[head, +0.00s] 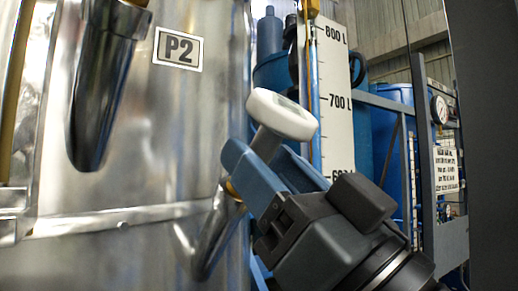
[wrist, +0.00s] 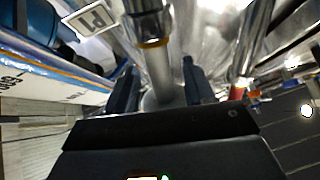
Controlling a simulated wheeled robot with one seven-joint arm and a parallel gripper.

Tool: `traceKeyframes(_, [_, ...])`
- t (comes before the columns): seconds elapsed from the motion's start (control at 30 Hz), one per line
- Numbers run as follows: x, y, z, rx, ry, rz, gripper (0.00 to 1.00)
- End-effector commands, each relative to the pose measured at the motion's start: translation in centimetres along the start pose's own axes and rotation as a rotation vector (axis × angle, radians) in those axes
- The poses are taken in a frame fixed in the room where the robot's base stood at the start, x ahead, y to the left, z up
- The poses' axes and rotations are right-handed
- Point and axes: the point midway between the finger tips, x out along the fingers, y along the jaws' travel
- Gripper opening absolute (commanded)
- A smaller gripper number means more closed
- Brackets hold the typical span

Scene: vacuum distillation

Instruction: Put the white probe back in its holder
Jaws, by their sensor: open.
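The white probe (head: 283,113) has a round white head and a pale stem slanting down to the left. In the head view my gripper (head: 260,152) is around the stem just below the head, with blue fingers. In the wrist view the pale stem (wrist: 158,72) runs between the two spread fingers of my gripper (wrist: 160,82), with a gap on each side. The far end of the stem meets the brass-collared metal holder (wrist: 152,42). In the head view the holder (head: 205,245) slants from the tank wall; the near finger hides part of the joint, so seating depth is unclear.
A dark tube (head: 103,90) hangs at upper left. A white litre scale (head: 335,95) and blue drums (head: 392,150) stand behind. A dark post (head: 492,150) borders the right.

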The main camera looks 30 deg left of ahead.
Motion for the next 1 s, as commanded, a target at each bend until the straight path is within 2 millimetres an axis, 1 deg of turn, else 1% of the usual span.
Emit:
traceKeyframes(0.23, [0.03, 0.00, 0.02, 0.000, 0.000, 0.000, 0.53])
traceKeyframes(1.0, [0.02, 0.00, 0.02, 0.000, -0.001, 0.000, 0.16])
